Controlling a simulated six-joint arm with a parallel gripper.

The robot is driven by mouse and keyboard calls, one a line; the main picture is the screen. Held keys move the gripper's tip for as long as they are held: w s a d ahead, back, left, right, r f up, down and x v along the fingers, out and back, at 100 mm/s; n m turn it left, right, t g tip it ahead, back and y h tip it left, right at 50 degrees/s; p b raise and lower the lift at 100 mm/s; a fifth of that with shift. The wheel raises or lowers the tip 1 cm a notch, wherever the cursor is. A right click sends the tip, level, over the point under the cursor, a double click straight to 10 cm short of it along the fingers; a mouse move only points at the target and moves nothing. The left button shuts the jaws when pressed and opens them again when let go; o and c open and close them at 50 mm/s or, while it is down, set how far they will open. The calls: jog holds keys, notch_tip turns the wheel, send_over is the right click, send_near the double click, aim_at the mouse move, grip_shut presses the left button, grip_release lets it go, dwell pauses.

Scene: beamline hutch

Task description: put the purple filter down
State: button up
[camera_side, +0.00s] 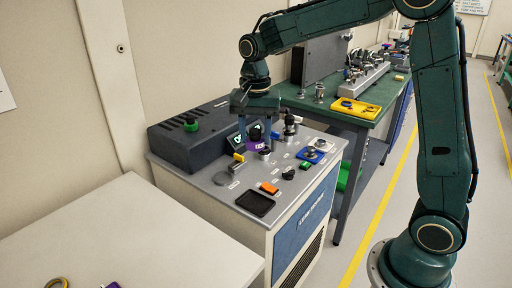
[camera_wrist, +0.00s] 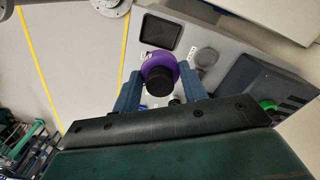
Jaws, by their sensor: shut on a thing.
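The purple filter (camera_wrist: 155,60) is a round purple piece with a black knob facing the wrist camera. It is between the blue fingers of my gripper (camera_wrist: 163,76), which is shut on it. In the side view the purple filter (camera_side: 257,146) shows as a purple patch with white marks, below my gripper (camera_side: 258,121), over the back part of the grey cabinet top (camera_side: 208,194). I cannot tell whether its lower edge touches anything there.
A black square pad (camera_side: 255,203) lies near the cabinet's front corner, beside an orange block (camera_side: 269,188). A grey disc (camera_side: 221,179) and a yellow piece (camera_side: 239,157) lie to the left. A blue tray (camera_side: 310,154) lies right. A dark box (camera_side: 185,136) stands behind.

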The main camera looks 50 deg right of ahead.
notch_tip(320, 180, down, 18)
jog(key=shift+f, duration=0.2)
dwell(0.8)
jog(key=shift+f, duration=0.15)
jog(key=o, duration=1.1)
notch_tip(320, 180, up, 12)
jog(key=shift+r, duration=0.15)
dwell(0.6)
